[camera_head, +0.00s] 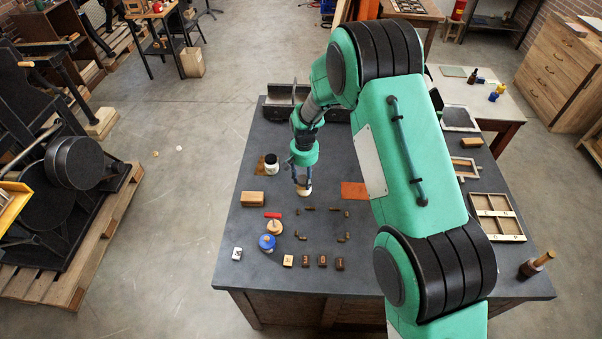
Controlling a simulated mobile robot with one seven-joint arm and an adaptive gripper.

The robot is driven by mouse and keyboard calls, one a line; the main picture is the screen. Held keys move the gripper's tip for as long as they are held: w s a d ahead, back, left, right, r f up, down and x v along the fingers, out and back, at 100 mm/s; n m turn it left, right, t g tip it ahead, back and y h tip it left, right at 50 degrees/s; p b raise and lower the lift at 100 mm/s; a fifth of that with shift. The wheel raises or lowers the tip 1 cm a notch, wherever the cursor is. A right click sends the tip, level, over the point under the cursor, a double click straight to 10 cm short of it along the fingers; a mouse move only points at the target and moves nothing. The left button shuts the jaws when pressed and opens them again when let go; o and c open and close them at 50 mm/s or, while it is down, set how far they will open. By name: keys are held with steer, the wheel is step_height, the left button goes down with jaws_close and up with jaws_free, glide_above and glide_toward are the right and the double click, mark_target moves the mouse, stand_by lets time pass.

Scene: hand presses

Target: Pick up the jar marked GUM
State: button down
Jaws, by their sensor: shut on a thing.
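My gripper (302,182) points down over the middle of the dark worktable, its fingers shut on a small pale, rounded thing (304,191). The fingers cover much of it, and I cannot read any marking on it or tell if it clears the table. A white jar with a dark top (271,165) stands to the left of my gripper, on or beside a brown patch. A blue-topped round container (267,242) stands nearer the front left. No GUM lettering is readable on any of these at this size.
The dark worktable (340,270) holds a wooden block (252,198), a red-handled tool (273,216), several small stamps in front, and an orange-red sheet (354,190). Compartment trays (497,216) stand at right. My arm hides part of the table.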

steer(key=s+d+b, duration=0.1)
steer(key=s+d, duration=0.2)
steer(key=s, duration=0.5)
steer(key=shift+s+r, duration=0.3)
steer(key=shift+r, duration=0.15)
stand_by(0.3)
